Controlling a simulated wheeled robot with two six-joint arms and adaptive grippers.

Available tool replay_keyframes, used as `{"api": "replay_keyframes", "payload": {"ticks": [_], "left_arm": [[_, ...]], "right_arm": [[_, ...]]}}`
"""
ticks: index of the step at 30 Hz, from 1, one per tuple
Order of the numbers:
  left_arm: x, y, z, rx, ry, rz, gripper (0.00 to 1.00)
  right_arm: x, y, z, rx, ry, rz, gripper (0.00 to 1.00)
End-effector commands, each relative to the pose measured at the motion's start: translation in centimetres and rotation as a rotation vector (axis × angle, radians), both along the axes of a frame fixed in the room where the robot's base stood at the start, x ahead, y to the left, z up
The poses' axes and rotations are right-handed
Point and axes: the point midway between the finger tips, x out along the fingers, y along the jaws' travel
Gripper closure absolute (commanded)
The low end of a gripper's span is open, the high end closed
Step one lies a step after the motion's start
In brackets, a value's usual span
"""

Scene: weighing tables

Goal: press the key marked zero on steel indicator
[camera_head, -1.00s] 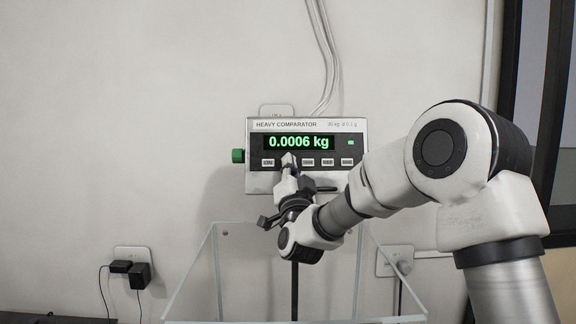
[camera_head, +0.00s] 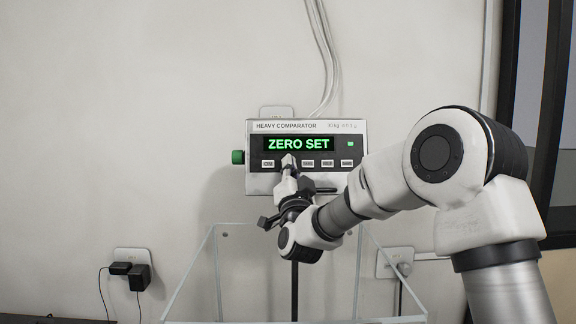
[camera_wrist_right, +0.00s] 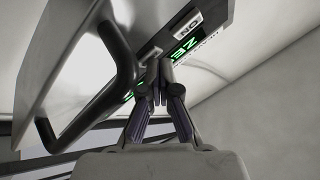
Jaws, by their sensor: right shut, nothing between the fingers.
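The steel indicator (camera_head: 258,183) is mounted in front of the wall, with a dark panel and a row of keys below its display. The green display (camera_head: 298,144) reads "ZERO SET". My right gripper (camera_head: 288,160) is shut and empty, its tips at the key row, over the second key from the left, which they hide. I cannot tell whether the tips touch that key. In the right wrist view the shut fingers (camera_wrist_right: 160,75) point up at the indicator's face (camera_wrist_right: 210,38). My left gripper is not in view.
A clear-walled enclosure (camera_head: 190,275) stands below the indicator, with a dark post inside it. A green knob (camera_head: 238,156) sticks out at the indicator's left side. Cables (camera_head: 328,60) run up the wall. A wall socket with black plugs (camera_head: 138,274) is at lower left.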

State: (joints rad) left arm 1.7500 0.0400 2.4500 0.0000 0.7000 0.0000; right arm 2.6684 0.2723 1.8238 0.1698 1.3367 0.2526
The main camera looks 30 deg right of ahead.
Motion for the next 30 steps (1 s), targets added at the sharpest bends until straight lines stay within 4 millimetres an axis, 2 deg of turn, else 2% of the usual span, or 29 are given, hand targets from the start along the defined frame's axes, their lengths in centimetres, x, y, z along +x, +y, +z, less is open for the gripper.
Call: {"api": "replay_keyframes", "payload": {"ticks": [7, 15, 25, 30], "left_arm": [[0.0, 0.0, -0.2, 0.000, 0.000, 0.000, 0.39], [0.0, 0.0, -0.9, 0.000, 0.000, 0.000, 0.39], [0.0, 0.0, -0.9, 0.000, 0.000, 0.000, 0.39], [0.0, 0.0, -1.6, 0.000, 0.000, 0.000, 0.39]], "right_arm": [[-0.1, 0.1, 0.0, 0.000, 0.001, 0.001, 1.00], [-1.3, 0.8, 0.3, -0.001, 0.000, 0.001, 1.00], [-1.4, 0.9, 0.4, 0.000, 0.001, 0.001, 1.00], [-2.6, 1.7, 0.7, -0.001, 0.000, 0.001, 1.00]]}}
